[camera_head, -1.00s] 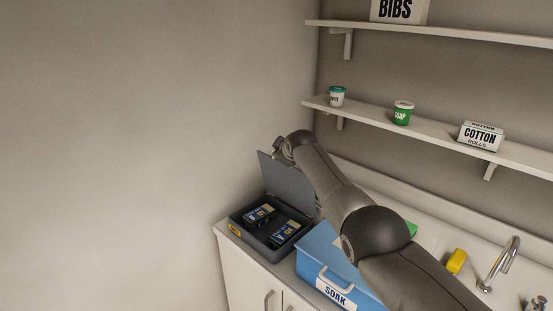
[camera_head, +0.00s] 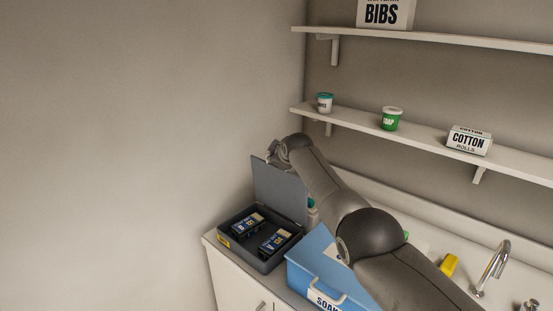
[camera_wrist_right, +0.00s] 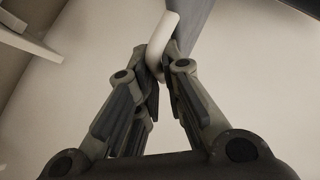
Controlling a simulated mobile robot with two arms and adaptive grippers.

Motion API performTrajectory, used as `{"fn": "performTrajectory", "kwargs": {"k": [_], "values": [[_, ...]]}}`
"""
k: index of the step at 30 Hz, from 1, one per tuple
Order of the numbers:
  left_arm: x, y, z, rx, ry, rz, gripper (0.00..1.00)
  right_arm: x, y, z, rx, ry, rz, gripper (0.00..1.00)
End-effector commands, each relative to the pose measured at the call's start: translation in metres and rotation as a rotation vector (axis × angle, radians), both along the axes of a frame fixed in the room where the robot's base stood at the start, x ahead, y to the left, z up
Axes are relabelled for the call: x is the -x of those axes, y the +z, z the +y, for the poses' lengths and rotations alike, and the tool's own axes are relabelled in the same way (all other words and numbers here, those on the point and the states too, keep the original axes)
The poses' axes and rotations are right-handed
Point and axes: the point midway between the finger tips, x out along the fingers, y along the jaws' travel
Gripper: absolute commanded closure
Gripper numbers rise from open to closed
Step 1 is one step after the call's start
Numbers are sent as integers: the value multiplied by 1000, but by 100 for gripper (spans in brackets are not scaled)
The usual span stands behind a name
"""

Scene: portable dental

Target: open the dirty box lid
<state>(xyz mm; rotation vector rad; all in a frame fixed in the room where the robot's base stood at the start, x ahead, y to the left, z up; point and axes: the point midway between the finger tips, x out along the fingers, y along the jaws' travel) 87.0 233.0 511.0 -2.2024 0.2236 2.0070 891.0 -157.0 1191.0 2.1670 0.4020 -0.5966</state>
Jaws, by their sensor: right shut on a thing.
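The dirty box (camera_head: 232,242) is a dark grey box with a yellow label on the counter's left end. Its grey lid (camera_head: 279,190) stands raised, roughly upright, at the back of the box. Two dark labelled packs (camera_head: 248,224) lie inside. My right gripper (camera_head: 272,158) is at the lid's upper edge. In the right wrist view the right gripper (camera_wrist_right: 160,75) is shut on the lid's pale handle (camera_wrist_right: 161,42), with a strip of the grey lid (camera_wrist_right: 192,22) behind it. My left gripper is not in view.
A blue box labelled SOAK (camera_head: 307,277) stands right of the dirty box, under my right arm. A yellow item (camera_head: 449,265) and a tap (camera_head: 495,262) are farther right. Shelves (camera_head: 420,132) with a green tub (camera_head: 390,119) and a cotton rolls box (camera_head: 468,141) hang above.

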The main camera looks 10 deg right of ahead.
Motion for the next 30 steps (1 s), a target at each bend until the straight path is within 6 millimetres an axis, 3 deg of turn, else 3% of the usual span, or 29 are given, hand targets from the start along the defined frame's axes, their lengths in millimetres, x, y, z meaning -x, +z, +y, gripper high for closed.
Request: {"fn": "performTrajectory", "kwargs": {"k": [1, 6, 30], "values": [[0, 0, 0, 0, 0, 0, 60, 1, -3, -1, 6, 1, 5, 88], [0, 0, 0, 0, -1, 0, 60, 1, -3, -1, 4, 0, 5, 69], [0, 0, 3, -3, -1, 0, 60, 9, 6, -2, 1, -1, 1, 69]]}}
